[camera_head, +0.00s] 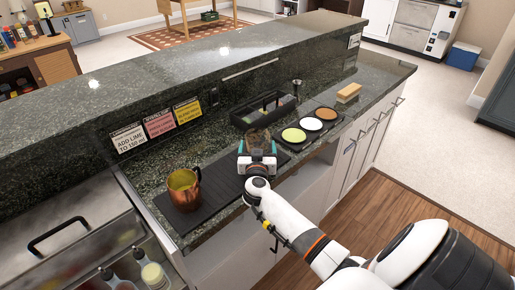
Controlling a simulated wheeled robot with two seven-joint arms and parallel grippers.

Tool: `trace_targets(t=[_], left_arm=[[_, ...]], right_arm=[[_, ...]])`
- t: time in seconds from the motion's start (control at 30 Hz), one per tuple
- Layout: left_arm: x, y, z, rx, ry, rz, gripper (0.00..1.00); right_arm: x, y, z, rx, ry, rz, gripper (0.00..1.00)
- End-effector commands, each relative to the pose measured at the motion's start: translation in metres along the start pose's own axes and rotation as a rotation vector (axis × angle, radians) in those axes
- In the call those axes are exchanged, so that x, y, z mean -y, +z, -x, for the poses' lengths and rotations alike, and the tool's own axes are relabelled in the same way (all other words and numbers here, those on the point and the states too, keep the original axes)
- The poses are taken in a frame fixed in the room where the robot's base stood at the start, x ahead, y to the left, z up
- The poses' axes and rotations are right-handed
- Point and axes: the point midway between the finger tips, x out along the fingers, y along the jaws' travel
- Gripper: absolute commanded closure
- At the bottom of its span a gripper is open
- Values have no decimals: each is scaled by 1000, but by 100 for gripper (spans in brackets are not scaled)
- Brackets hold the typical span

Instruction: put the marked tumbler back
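My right arm reaches in from the lower right. Its gripper (257,148) is low over the dark mat, with one teal fingertip on each side of a clear, brownish glass that looks like a tumbler (258,136). The gripper partly hides this glass, and no mark on it can be made out. I cannot tell whether the fingertips press on it or stand just beside it, or whether it rests on the mat. My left gripper is not in view.
A copper mug (184,188) stands on the dark mat (222,187) to the left. Behind are three label cards (160,123) and a black caddy (262,109). A tray with round green, white and brown dishes (312,124) lies right, near a jigger (297,87) and a brush (348,93).

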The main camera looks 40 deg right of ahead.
Motion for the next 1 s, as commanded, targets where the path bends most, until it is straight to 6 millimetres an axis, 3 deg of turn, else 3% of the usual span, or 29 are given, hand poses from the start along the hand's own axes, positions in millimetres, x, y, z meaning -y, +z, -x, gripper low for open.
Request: trace_targets(t=[0.5, 0.7, 1.0], left_arm=[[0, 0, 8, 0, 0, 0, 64], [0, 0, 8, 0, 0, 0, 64], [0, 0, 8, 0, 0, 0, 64]], right_arm=[[0, -2, 100, -4, 2, 1, 16], [0, -1, 116, -2, 1, 1, 16], [0, -1, 117, -2, 0, 1, 16]])
